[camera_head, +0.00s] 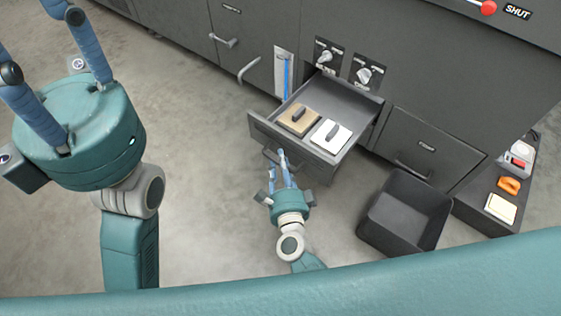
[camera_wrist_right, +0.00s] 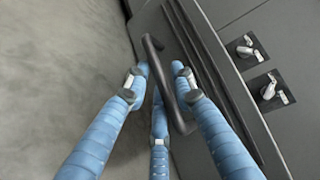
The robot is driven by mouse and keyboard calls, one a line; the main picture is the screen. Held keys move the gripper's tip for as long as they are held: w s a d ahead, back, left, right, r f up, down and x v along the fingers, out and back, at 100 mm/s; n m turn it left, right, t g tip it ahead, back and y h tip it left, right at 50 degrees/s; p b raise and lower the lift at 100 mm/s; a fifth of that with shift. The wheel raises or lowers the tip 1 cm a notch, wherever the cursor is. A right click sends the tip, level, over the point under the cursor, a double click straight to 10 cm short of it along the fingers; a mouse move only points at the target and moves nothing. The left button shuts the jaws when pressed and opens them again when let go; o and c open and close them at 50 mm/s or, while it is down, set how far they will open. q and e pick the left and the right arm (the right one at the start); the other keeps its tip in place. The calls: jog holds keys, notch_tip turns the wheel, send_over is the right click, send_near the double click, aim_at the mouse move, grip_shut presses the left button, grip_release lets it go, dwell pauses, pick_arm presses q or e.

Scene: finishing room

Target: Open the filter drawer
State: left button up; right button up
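The filter drawer (camera_head: 263,129) is pulled out of the dark cabinet, and its inside shows. It holds a tan block (camera_head: 290,124) and a white block (camera_head: 330,133), each with a dark grip. My right gripper (camera_head: 284,161) is at the drawer's front. In the right wrist view its blue fingers (camera_wrist_right: 160,78) stand around the dark bar handle (camera_wrist_right: 152,50) and close in on it; exact contact is hard to see. My left gripper (camera_head: 62,40) is in the foreground at left, fingers apart, with nothing between them; its fingertips are partly cut off by the frame.
Two knobs (camera_head: 364,75) sit on the cabinet above the drawer. A closed drawer (camera_head: 422,147) is to the right. A dark open bin (camera_head: 378,228) stands on the floor below it. A low dark surface (camera_head: 480,208) at right carries small items. The floor at left is clear.

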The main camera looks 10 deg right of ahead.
jog(key=shift+r, duration=0.1)
jog(key=shift+s, duration=0.1)
jog(key=s, duration=0.7)
jog(key=shift+r, duration=0.45)
jog(key=shift+s, duration=0.1)
